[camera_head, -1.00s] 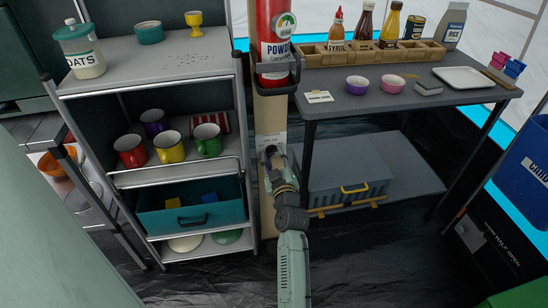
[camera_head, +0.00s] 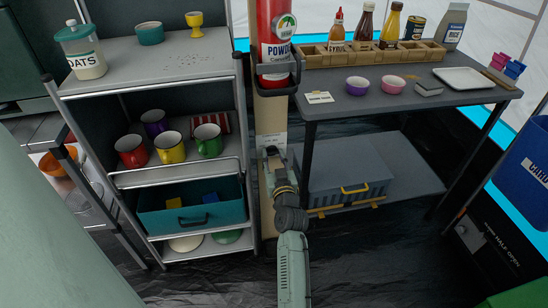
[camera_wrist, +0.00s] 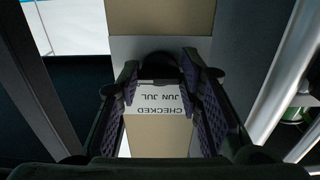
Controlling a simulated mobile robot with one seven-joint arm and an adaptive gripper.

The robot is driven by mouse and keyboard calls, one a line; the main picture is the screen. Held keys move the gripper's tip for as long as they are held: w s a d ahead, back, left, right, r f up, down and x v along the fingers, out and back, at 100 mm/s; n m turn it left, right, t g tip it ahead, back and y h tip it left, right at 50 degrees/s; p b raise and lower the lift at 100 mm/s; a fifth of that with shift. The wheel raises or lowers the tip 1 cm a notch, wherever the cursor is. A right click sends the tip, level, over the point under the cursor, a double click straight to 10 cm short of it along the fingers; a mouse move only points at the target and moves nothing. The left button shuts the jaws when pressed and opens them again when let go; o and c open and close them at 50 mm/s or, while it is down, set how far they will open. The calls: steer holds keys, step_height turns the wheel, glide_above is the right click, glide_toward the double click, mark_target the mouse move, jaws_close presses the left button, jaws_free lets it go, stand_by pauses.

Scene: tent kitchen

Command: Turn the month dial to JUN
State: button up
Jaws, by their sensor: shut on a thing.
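In the wrist view, a small black dial (camera_wrist: 159,58) sits on a light plate (camera_wrist: 120,48), between the tips of my gripper (camera_wrist: 160,74). The gripper is shut on the dial. Part of the plate shows upside-down print reading CHECKED and JUN JUL; the other months are hidden by the fingers. I cannot see a pointer on the dial. In the head view, my gripper (camera_head: 270,154) is at the post under the extinguisher, just below the light plate (camera_head: 272,138). The dial is hidden there.
A red powder extinguisher (camera_head: 275,40) hangs in a dark bracket above my gripper. A metal shelf cart (camera_head: 215,62) with mugs stands close on the left. A dark table (camera_head: 420,98) stands on the right, with a grey-blue box (camera_head: 345,178) on its lower shelf.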

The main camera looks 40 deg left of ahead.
steer(key=shift+m, duration=0.9)
steer(key=o, duration=1.2)
steer(key=shift+c, duration=0.2)
steer(key=v, duration=1.2)
